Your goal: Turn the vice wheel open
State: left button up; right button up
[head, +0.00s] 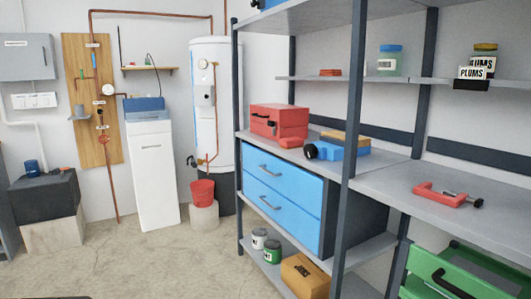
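A blue block-shaped tool (343,150) sits on the middle shelf at the centre right. A round black knob or wheel (311,151) is at its left end; it looks like the vice, but I cannot tell for sure. How far its jaws are apart cannot be made out. A tan, wood-coloured piece (346,138) lies on or behind it. Neither of my grippers is in view.
A red toolbox (279,121) stands left of the blue tool. A red clamp (440,194) lies on the right shelf (480,225). A dark upright post (352,110) rises in front of the shelves. Blue drawers (283,195) are below. The floor (150,265) at left is clear.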

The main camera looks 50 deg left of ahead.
aim_at(310, 151)
jog(key=u, duration=1.5)
jog(key=i+j+u, duration=0.1)
jog(key=u, duration=0.35)
jog(key=i+j+u, duration=0.1)
jog(key=u, duration=0.3)
jog(key=i+u, duration=0.15)
jog(key=u, duration=0.3)
jog(key=i, duration=3.35)
jog(key=i+z, duration=0.2)
jog(key=i, duration=0.2)
jog(key=i+j+z, duration=0.2)
jog(key=i, duration=0.2)
jog(key=i+j+z, duration=0.25)
jog(key=i, duration=0.15)
jog(key=z, duration=1.8)
jog(key=l+z, duration=0.1)
jog(key=z, duration=0.35)
jog(key=i+z, duration=0.1)
jog(key=z, duration=0.35)
jog(key=l+z, duration=0.1)
jog(key=z, duration=0.35)
jog(key=i+z, duration=0.15)
jog(key=z, duration=0.3)
